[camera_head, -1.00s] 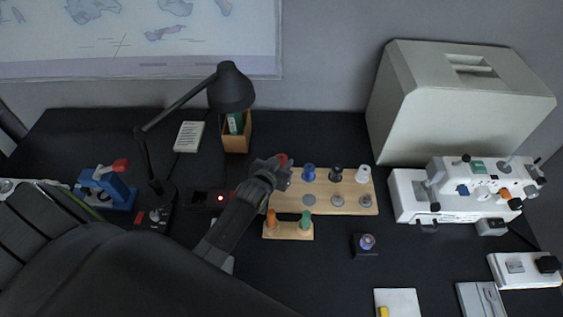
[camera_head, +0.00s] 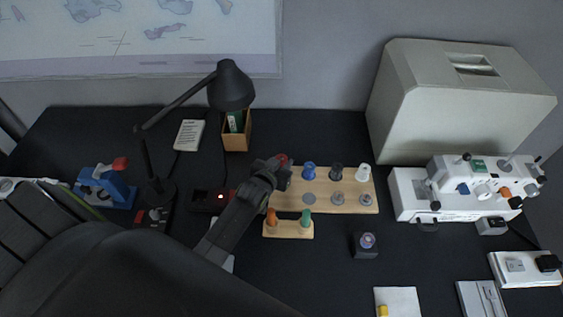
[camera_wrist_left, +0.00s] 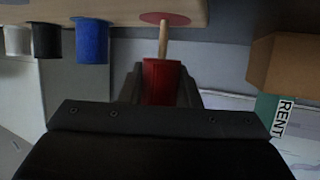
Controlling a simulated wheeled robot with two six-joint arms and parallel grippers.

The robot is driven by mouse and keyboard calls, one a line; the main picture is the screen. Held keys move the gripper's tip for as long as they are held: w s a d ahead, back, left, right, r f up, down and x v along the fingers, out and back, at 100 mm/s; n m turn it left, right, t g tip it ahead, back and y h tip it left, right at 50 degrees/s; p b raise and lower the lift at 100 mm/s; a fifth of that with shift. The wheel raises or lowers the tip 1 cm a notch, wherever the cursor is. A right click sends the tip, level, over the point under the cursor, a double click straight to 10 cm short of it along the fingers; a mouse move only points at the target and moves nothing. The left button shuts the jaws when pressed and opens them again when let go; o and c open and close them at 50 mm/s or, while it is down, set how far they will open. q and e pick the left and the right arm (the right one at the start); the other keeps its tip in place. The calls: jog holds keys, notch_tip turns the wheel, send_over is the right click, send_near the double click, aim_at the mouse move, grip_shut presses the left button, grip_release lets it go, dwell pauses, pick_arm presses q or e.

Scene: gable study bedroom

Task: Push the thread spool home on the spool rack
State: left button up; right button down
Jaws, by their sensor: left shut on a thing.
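The wooden spool rack (camera_head: 347,204) lies on the dark desk, with blue (camera_head: 309,171), black (camera_head: 336,173) and white (camera_head: 363,173) spools in its back row. My left gripper (camera_head: 281,172) is at the rack's left back end, shut on the red thread spool (camera_head: 282,160), mostly hidden in the head view. In the left wrist view the red spool (camera_wrist_left: 161,80) sits between the fingers (camera_wrist_left: 160,88). A wooden peg (camera_wrist_left: 164,40) runs from the spool's end to a red disc (camera_wrist_left: 164,19) on the rack. Bare peg shows between spool and disc. My right gripper is out of view.
A small wooden stand (camera_head: 289,234) with orange and green spools is in front of the rack. A black lamp (camera_head: 231,88) and a wooden box (camera_head: 237,138) stand behind left. A white sewing machine (camera_head: 430,205) stands right.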

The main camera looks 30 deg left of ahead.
pick_arm(q)
jog(key=shift+f+b, duration=0.95)
jog(key=shift+f, duration=0.5)
jog(key=o, duration=1)
notch_tip(320, 180, up, 10)
jog(key=shift+r, duration=0.1)
